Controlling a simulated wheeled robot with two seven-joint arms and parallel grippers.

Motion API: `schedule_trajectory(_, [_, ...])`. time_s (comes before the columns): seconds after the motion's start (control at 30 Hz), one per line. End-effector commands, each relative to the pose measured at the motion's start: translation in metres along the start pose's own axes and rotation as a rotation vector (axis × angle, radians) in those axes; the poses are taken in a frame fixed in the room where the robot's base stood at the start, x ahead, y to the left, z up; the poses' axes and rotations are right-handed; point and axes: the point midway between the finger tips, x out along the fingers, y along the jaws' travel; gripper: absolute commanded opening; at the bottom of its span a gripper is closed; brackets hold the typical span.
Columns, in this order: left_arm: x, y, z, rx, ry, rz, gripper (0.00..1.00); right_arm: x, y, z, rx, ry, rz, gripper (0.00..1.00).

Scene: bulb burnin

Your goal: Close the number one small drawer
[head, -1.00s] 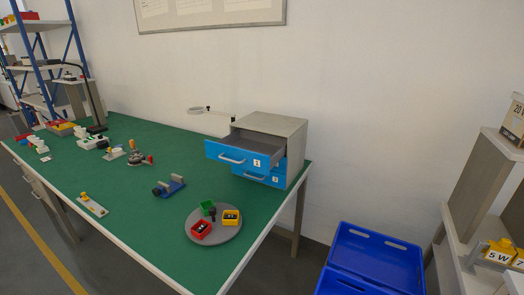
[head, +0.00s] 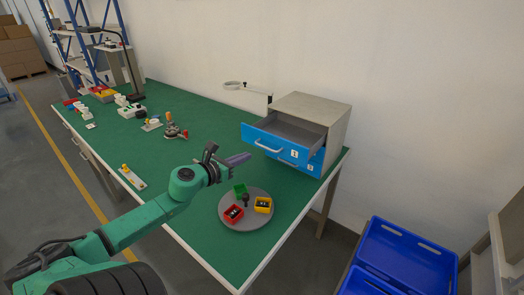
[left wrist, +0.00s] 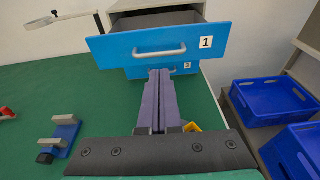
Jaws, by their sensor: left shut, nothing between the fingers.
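The number one small drawer (head: 262,143) is the upper blue-fronted drawer of a grey cabinet (head: 334,124) at the table's right end. It is pulled out, and its empty-looking inside shows. In the left wrist view the drawer front (left wrist: 119,45) carries a "1" label and a light bar handle. The drawer below it (left wrist: 187,70), labelled "3", sits further in. My left gripper (head: 238,159) is shut and empty, with its purple fingers pointing toward the drawer front. It also shows in the left wrist view (left wrist: 154,75), in front of and below the handle; contact is not clear. My right gripper is out of view.
A grey round tray (head: 238,222) with red, green and yellow bins stands near my left gripper. Blue crates (head: 405,252) are right of the table. A blue-and-grey fixture (left wrist: 62,135) and a ring lamp (head: 233,86) are nearby.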

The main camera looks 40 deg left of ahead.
Motion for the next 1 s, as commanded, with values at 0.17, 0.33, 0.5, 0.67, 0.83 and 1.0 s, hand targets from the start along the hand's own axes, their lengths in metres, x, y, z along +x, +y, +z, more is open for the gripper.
schedule_trajectory(0.17, [0.036, 0.001, 0.001, -0.001, -0.005, 0.002, 0.00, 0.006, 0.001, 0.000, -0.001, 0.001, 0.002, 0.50])
schedule_trajectory(0.33, [0.060, 0.001, 0.002, -0.004, -0.004, 0.003, 0.00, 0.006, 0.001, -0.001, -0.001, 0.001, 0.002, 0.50])
schedule_trajectory(0.5, [0.077, 0.002, 0.001, -0.006, -0.001, 0.004, 0.00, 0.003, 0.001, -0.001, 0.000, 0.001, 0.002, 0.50])
schedule_trajectory(0.67, [0.082, 0.001, -0.001, -0.004, 0.002, 0.002, 0.00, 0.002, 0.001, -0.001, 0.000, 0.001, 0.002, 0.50])
schedule_trajectory(0.83, [0.082, 0.001, -0.001, -0.004, 0.002, 0.002, 0.00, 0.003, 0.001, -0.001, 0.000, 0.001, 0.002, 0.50])
schedule_trajectory(1.0, [0.083, 0.001, -0.001, -0.004, 0.002, 0.002, 0.00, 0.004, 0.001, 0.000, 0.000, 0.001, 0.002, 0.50])
